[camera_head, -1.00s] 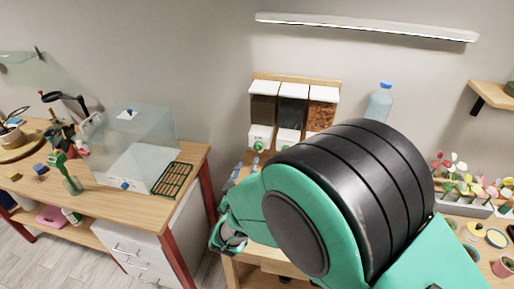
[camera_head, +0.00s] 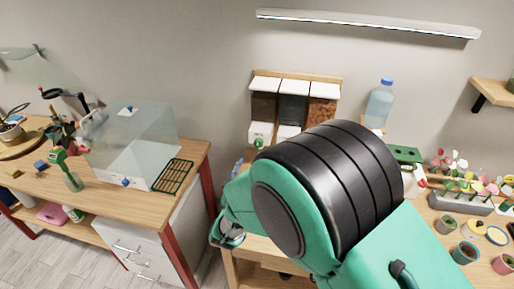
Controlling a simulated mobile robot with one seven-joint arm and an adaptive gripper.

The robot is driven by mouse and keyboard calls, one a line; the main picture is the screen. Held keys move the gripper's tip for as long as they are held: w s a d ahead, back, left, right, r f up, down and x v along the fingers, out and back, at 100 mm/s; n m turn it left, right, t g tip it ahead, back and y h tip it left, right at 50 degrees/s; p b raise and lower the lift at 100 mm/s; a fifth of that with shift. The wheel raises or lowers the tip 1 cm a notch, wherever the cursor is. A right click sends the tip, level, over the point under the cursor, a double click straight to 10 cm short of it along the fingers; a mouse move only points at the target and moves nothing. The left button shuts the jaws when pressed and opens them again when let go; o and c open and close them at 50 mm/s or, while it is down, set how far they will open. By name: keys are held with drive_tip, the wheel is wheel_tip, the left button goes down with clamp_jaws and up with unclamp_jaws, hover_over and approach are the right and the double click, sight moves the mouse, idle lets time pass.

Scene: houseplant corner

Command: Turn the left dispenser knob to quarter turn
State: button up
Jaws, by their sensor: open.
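The dispenser rack stands against the wall behind my arm, with three white-lidded clear bins holding brown, dark and orange contents. The left dispenser (camera_head: 264,105) has a white front block with a green knob (camera_head: 258,142). The knob's turn angle is too small to read. The other knobs are hidden behind my arm. My gripper (camera_head: 238,168) is mostly hidden by my teal and black arm. Only its bluish fingertips show, below and left of the left knob, apart from it in the picture. I see nothing held in it.
A clear box (camera_head: 135,145) and a dark green rack (camera_head: 173,177) stand on the left table (camera_head: 110,200). A blue-capped bottle (camera_head: 379,103) stands right of the dispensers. A grey planter with flowers (camera_head: 461,203) and small pots are at right. My arm covers the middle.

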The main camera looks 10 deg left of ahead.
sight(257, 145)
drive_tip(key=w+b, duration=0.1)
drive_tip(key=w, duration=1)
drive_tip(key=shift+b, duration=0.35)
drive_tip(key=shift+r, duration=0.1)
drive_tip(key=c, duration=1.1)
